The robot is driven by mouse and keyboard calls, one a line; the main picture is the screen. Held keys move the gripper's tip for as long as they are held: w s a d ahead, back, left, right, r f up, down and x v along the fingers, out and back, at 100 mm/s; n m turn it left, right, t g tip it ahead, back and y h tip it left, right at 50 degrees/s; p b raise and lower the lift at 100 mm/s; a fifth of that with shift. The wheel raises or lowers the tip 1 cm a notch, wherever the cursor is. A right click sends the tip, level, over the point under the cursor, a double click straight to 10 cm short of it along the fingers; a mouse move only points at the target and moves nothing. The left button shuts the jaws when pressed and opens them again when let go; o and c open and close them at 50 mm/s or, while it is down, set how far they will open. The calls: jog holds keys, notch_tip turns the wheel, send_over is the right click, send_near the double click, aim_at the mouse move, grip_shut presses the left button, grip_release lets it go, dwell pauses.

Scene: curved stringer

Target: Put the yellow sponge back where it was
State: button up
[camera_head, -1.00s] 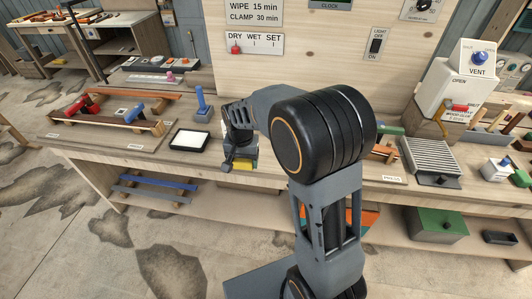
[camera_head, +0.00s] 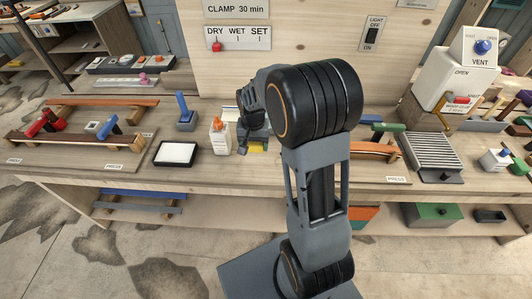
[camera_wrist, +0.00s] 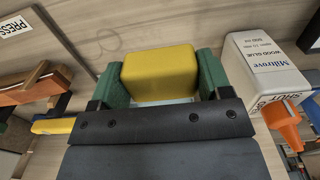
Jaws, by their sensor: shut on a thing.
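The yellow sponge (camera_wrist: 160,77) is between the green fingertips of my gripper (camera_wrist: 160,82) in the wrist view. My gripper is shut on it. A thin pale strip shows along the sponge's near edge in the wrist view. I cannot tell whether the sponge touches the bench.
A white glue bottle (camera_head: 219,137) with an orange tip stands just left of my gripper; it also shows in the wrist view (camera_wrist: 262,68). A white pad in a black tray (camera_head: 177,153) lies further left. Clamps (camera_head: 375,148) and a slatted grey block (camera_head: 432,150) are to the right.

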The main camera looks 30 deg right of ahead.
send_over(266, 161)
jog(key=f, duration=0.5)
jog(key=shift+a, duration=0.2)
jog(key=f, duration=0.1)
jog(key=f+p, duration=0.1)
jog(key=f, duration=0.1)
jog(key=shift+d, duration=0.3)
jog(key=shift+f, duration=0.45)
jog(key=shift+f, duration=0.15)
jog(key=o, duration=0.9)
